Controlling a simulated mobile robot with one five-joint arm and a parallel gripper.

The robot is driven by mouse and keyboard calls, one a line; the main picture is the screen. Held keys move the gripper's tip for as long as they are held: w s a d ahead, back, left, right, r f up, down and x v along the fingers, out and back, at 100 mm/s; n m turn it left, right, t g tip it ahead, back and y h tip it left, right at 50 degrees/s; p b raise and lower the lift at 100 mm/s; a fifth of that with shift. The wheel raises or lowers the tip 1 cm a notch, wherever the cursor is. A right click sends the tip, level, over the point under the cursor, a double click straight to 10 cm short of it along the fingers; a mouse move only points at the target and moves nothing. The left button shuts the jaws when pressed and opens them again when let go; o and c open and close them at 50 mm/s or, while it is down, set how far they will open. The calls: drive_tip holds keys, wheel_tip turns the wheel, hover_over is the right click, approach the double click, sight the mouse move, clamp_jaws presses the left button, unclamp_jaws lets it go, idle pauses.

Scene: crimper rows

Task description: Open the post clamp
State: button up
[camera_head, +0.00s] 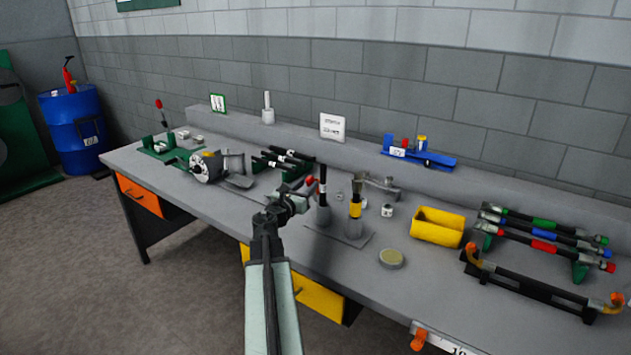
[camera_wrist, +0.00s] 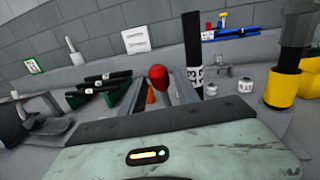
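A red ball knob (camera_head: 310,181) shows at the tip of my gripper (camera_head: 298,199), beside a black post (camera_head: 323,184) with a white label. In the wrist view the red knob (camera_wrist: 158,77) stands in the gap between my two grey fingers (camera_wrist: 160,92), which are apart. I cannot tell whether they touch it. The black post (camera_wrist: 193,55) rises just right of the fingers. A second post (camera_head: 355,208) with a yellow band stands to the right on a grey plate (camera_head: 338,238). The clamp body under the knob is mostly hidden by my gripper.
Black hoses on a green rack (camera_head: 283,160) lie left of the posts. A grey metal fixture (camera_head: 378,184), a small white block (camera_head: 387,211), a round tin (camera_head: 392,258) and a yellow bin (camera_head: 437,227) are to the right. The bench's front edge is clear beside my arm.

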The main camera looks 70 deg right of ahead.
drive_tip(key=d, duration=0.7)
drive_tip(key=shift+s, duration=0.3)
clamp_jaws()
drive_tip(key=shift+a, duration=0.1)
drive_tip(key=shift+s+f, duration=0.1)
idle(0.6)
